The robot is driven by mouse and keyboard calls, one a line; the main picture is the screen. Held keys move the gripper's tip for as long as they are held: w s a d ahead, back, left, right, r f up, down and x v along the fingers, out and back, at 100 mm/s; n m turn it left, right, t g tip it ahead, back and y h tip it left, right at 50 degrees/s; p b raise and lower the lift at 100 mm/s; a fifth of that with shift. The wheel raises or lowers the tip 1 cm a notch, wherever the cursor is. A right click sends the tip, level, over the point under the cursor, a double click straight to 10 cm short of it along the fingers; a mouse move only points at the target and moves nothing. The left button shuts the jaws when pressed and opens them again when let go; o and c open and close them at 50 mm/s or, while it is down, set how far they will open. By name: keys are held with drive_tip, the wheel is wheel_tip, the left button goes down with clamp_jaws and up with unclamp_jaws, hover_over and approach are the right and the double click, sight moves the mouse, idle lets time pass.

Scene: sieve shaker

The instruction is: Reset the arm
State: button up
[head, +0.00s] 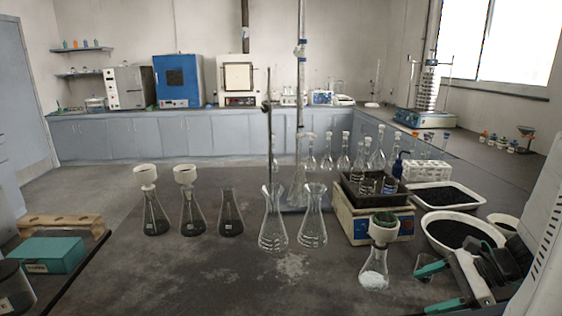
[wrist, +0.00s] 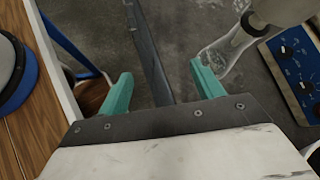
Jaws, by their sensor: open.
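My gripper (head: 440,287) is at the lower right of the head view, low over the right front part of the dark bench. Its two teal fingers are spread apart. In the wrist view the fingers (wrist: 163,88) are also apart, with only dark surfaces and a dark strip showing between them. Nothing is held. The sieve shaker (head: 428,92), a stack of metal sieves on a blue and white base, stands on the back right counter, far from my gripper.
A flask with a filter funnel (head: 374,272) stands just left of my gripper. A white basin of black granules (head: 427,236) is behind it. A blue-panelled device (head: 375,222) carries a black tray. Several glass flasks (head: 273,230) occupy the bench's middle.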

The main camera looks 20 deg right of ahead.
drive_tip(key=s+a+r+n+g+h, duration=0.2)
drive_tip(key=s+a+r+n+h, duration=0.1)
drive_tip(key=a+r+n, duration=0.5)
drive_tip(key=s+a+r+n+g+h, duration=0.3)
drive_tip(key=a+r+n, duration=0.5)
drive_tip(key=a+n, duration=0.4)
drive_tip(key=s+n+h, duration=0.1)
drive_tip(key=h, duration=0.1)
drive_tip(key=shift+h, duration=0.3)
